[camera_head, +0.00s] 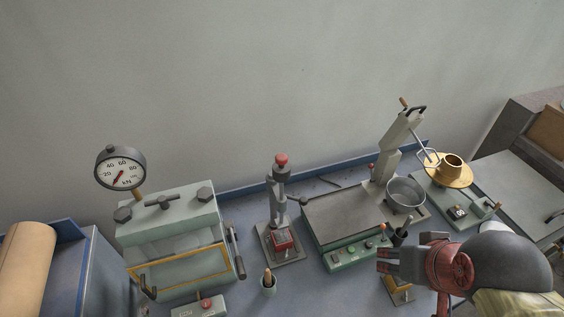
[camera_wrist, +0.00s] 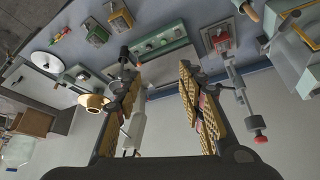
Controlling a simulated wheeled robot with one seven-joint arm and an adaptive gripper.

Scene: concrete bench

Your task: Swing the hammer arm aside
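A pale jointed arm (camera_head: 398,135) with a dark handle and a wooden-tipped lever stands up behind the green-fronted unit (camera_head: 350,252); it looks like the hammer arm, but I cannot be sure. In the wrist view a pale post (camera_wrist: 135,130), probably the same arm, shows partly behind one finger. My gripper (camera_head: 387,262) is low at the right front, before the green unit and well apart from the upper arm. In the wrist view my gripper (camera_wrist: 158,90) has its fingers spread, with nothing held between them.
A metal bowl (camera_head: 406,194) sits at the arm's foot. A brass cup device (camera_head: 452,167) stands to its right. A red-topped device (camera_head: 281,190) and a press with a gauge (camera_head: 121,168) stand to the left.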

